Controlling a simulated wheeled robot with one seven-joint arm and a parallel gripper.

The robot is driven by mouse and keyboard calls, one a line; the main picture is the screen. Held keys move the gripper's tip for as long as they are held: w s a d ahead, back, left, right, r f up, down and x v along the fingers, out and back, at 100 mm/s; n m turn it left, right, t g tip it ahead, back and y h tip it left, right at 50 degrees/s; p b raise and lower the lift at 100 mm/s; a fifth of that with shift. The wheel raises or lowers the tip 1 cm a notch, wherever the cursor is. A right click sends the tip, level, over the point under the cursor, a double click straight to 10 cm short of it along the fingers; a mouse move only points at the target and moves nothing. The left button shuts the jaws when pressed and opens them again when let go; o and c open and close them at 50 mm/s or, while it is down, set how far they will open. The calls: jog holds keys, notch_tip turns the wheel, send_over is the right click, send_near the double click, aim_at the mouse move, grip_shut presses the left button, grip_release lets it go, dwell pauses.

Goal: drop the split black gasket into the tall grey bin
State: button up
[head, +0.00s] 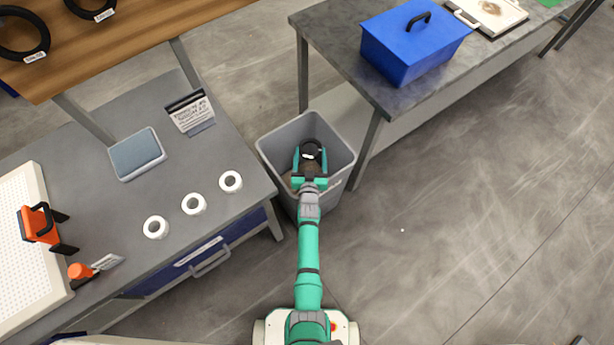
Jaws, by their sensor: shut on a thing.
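The tall grey bin (275,148) stands on the floor between the two benches, its top open. My gripper (311,160) is over the bin's mouth, with its green fingers shut on the black gasket (312,147). Only a small dark curved part of the gasket shows between and past the fingers, with a small pale mark by it. Its split cannot be made out. From this view I cannot tell how high the gasket is relative to the rim.
The left bench (100,205) holds white rings (193,204), a blue-grey pad (137,154) and an orange tool (40,224). A blue box (412,42) sits on the right bench.

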jog(key=shift+f, duration=0.25)
jog(key=o, duration=1.2)
jog(key=shift+c, duration=0.2)
jog(key=shift+s, duration=0.15)
jog(key=s+r, duration=0.1)
jog(key=s, duration=0.9)
jog(key=shift+s+a+r, duration=0.15)
jog(key=shift+s+r, duration=0.1)
jog(key=shift+r, duration=0.1)
